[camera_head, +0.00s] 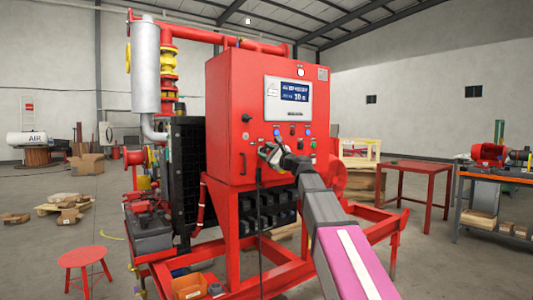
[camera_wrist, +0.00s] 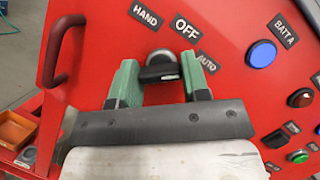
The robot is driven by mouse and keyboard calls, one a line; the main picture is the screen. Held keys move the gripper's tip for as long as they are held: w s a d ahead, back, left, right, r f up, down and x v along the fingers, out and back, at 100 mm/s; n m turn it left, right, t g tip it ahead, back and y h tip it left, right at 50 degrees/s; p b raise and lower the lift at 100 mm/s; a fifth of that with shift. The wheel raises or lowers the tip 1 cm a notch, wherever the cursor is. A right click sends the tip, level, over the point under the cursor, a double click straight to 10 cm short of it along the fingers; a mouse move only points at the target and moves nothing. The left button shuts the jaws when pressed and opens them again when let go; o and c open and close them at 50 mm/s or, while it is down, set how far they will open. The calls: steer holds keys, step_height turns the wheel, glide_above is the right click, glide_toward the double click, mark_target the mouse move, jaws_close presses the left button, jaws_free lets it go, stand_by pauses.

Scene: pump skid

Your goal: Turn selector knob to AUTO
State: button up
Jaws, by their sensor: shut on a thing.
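The black selector knob (camera_wrist: 160,68) with a silver collar sits on the red control panel (camera_wrist: 95,55) in the wrist view. The labels HAND (camera_wrist: 145,14), OFF (camera_wrist: 187,28) and AUTO (camera_wrist: 207,62) are arranged around its upper and right side. My gripper (camera_wrist: 161,70) has its two green fingers on the left and right of the knob, shut on it. The knob's bar lies roughly crosswise between the fingers; its pointer direction is unclear. In the head view my gripper (camera_head: 270,152) is at the red cabinet's (camera_head: 228,100) front, and the knob is hidden.
A blue BATT A light (camera_wrist: 261,53), a red button (camera_wrist: 300,97) and a green button (camera_wrist: 298,156) are to the right of the knob. A dark red handle (camera_wrist: 62,48) sticks out on the left. A display screen (camera_head: 293,97) is above my gripper.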

steer(key=shift+f+m, duration=0.1)
steer(key=shift+m, duration=0.6)
steer(key=o, duration=0.9)
steer(key=shift+d, duration=0.1)
steer(key=v, duration=1)
steer(key=shift+s+d+f, duration=0.1)
steer(key=shift+s+f, duration=0.1)
steer(key=shift+s, duration=0.15)
steer(key=shift+f, duration=0.1)
